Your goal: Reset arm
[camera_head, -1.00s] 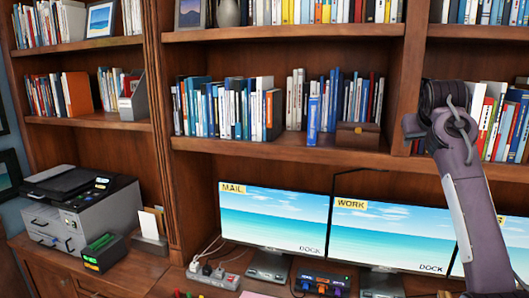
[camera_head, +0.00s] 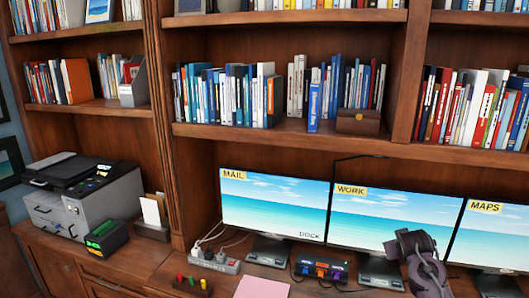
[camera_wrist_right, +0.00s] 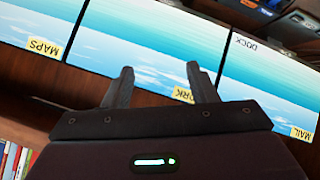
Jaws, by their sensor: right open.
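My right arm (camera_head: 425,268) shows at the lower right of the head view, in front of the monitors. Its gripper jaws cannot be made out there. In the right wrist view my right gripper (camera_wrist_right: 160,72) has its two dark fingers apart, with nothing between them. Beyond the fingers are the monitor screens, upside down in that view. My left gripper is in neither view.
Three monitors, labelled MAIL (camera_head: 270,207), WORK (camera_head: 385,220) and MAPS (camera_head: 495,235), stand along the desk. Bookcase shelves with books (camera_head: 230,97) rise above. A printer (camera_head: 82,200) stands at left. A power strip (camera_head: 215,262) and pink paper (camera_head: 262,287) lie in front.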

